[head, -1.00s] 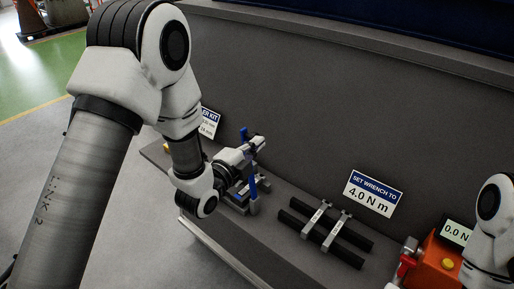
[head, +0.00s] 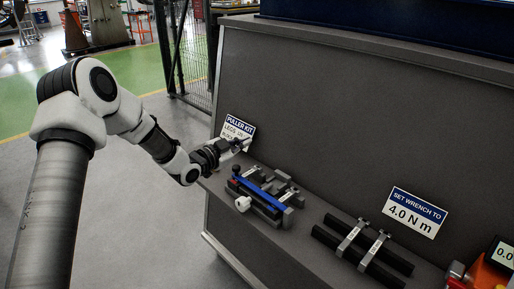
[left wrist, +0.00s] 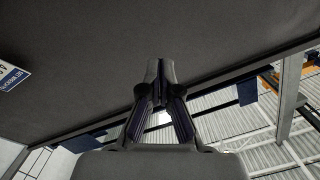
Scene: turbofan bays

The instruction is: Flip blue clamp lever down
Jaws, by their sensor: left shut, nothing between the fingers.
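The clamp (head: 287,199) sits on the bench ledge in the head view. Its blue lever (head: 262,193) lies low along the clamp body, close to horizontal. A dark knob stands at the clamp's left end and a pale round knob shows at its front. My left gripper (head: 243,144) is beyond and above the clamp, near the puller kit sign, and apart from the lever. In the left wrist view its fingers (left wrist: 161,82) are closed together with nothing between them. The clamp does not show in that view. My right gripper is not in view.
The grey back panel (head: 330,120) rises behind the ledge. The puller kit sign (head: 238,132) is close to my left gripper. Right of the clamp lie two black bars (head: 362,249) with metal crosspieces, below a torque sign (head: 415,211). An orange unit (head: 487,275) is at the lower right.

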